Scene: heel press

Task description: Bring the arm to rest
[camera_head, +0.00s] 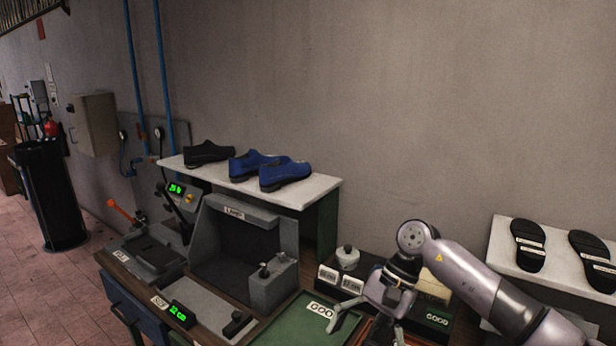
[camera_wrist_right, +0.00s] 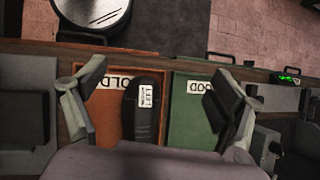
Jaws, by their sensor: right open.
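My right gripper (camera_head: 362,322) hangs over the front right of the workbench in the head view, its fingers spread. In the right wrist view, the open fingers (camera_wrist_right: 161,72) stand wide apart with nothing gripped. Between them in that picture, a black shoe sole (camera_wrist_right: 143,118) with a white label lies over the orange-red tray (camera_wrist_right: 100,125), apart from both fingers. The green tray (camera_wrist_right: 187,150) is beside it, partly behind one finger. My left gripper is in neither view.
The press (camera_head: 235,245) stands on the bench left of my right gripper. Blue and black shoes (camera_head: 285,172) sit on a white-topped shelf (camera_head: 316,190) behind. Two black soles (camera_head: 528,245) lie on a white shelf at right, near my forearm. A white-knobbed pot (camera_head: 347,258) stands behind my gripper.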

